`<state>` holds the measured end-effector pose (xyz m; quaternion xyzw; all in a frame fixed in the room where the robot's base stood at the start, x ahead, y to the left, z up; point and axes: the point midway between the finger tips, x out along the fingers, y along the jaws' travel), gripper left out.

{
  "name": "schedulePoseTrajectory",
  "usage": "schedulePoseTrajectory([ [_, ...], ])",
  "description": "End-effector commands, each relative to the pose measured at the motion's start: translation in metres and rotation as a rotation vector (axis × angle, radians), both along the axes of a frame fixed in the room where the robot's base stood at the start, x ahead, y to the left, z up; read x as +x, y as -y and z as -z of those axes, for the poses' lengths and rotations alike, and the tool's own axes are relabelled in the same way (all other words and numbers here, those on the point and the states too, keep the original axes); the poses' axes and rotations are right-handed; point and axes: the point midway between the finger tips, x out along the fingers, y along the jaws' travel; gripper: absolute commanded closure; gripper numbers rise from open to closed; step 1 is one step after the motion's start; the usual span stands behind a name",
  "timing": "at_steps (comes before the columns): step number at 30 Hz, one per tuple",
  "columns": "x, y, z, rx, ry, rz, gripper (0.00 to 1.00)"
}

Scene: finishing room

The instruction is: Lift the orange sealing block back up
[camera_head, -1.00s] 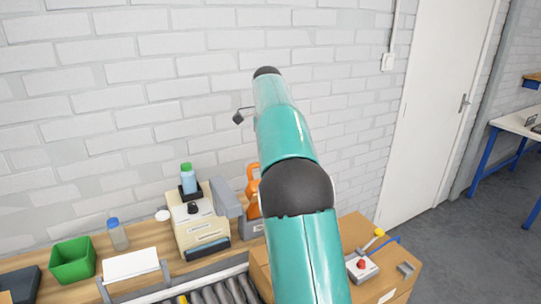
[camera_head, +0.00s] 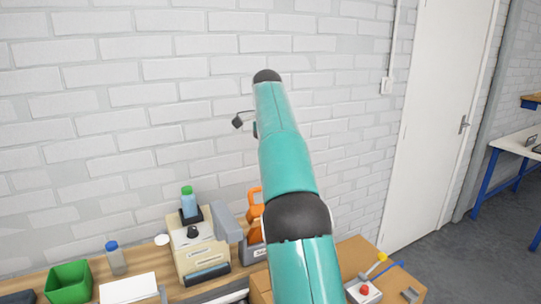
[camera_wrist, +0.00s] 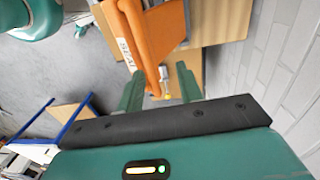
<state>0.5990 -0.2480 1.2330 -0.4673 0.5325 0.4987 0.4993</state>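The orange sealing block (camera_head: 254,204) shows in the head view at the back of the bench, partly hidden behind my teal arm. In the wrist view the orange block (camera_wrist: 160,32) fills the top middle, with a white label reading "SEAL" on its side. My gripper (camera_wrist: 158,72) is open, its two green fingers apart with a gap between them. The block's near end lies by the fingertips; I cannot tell whether they touch it. My gripper is not clearly visible in the head view.
A cream machine (camera_head: 195,246) with a grey lever arm stands left of the block. A green bin (camera_head: 69,283) and a blue-capped bottle (camera_head: 116,259) stand farther left. The brick wall is close behind.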

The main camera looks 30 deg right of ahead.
Motion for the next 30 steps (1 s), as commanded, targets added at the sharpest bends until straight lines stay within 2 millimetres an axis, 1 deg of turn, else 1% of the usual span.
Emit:
schedulePoseTrajectory([
  [4, 0.001, 0.0, -0.011, 0.001, 0.0, -0.002, 0.64],
  [9, 0.0, 0.001, -0.018, 0.002, 0.0, 0.003, 0.64],
  [30, -0.001, 0.001, -0.019, 0.002, -0.001, 0.004, 0.64],
])
